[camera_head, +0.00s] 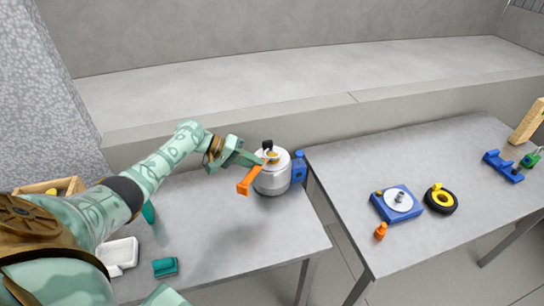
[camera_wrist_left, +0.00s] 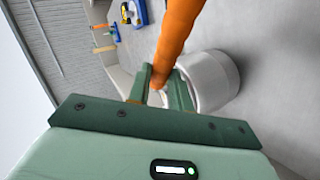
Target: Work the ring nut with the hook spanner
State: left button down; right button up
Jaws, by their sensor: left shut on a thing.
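The hook spanner looks like an orange bar (camera_head: 246,182), and it shows large in the left wrist view (camera_wrist_left: 178,35). My left gripper (camera_head: 258,162) is shut on it, with its fingers (camera_wrist_left: 162,82) on either side of the orange shaft. The gripper is at the upper left of a white-grey cylinder (camera_head: 271,181) on the left table. This cylinder also shows in the left wrist view (camera_wrist_left: 215,82). A small brass-coloured part (camera_head: 272,155) shows on its top and may be the ring nut. I cannot tell whether the spanner touches it. My right gripper is not in view.
A blue block (camera_head: 299,167) stands against the cylinder's right side. The left table (camera_head: 222,245) is clear in front; a teal block (camera_head: 165,267) and white object (camera_head: 120,252) lie at left. The right table (camera_head: 330,190) holds a blue turntable-like unit (camera_head: 383,207) and a black-yellow wheel (camera_head: 440,208).

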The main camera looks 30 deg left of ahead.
pick_arm(q)
jog(key=shift+s+d+r+n+t+y+p, duration=0.1)
jog(key=shift+d+r+n+t+y+p, duration=0.3)
jog(key=shift+p, duration=0.65)
jog(key=shift+d+n+t+y+p, duration=0.1)
jog(key=shift+d+n+t+p, duration=0.35)
jog(key=shift+p, duration=0.6)
jog(key=shift+d+f+n+y+p, duration=0.1)
jog(key=shift+d+n+y+p, duration=0.2)
jog(key=shift+n+p, duration=0.25)
jog(key=shift+f+t, duration=0.2)
jog(key=shift+t, duration=0.05)
jog(key=d+n+t+y+p, duration=0.1)
jog(key=p, duration=0.1)
jog(key=w+d+n+y+p, duration=0.1)
jog(key=n+p, duration=0.1)
jog(key=shift+d+t+y, duration=0.25)
jog(key=shift+t+y, duration=0.05)
jog(key=shift+t, duration=0.1)
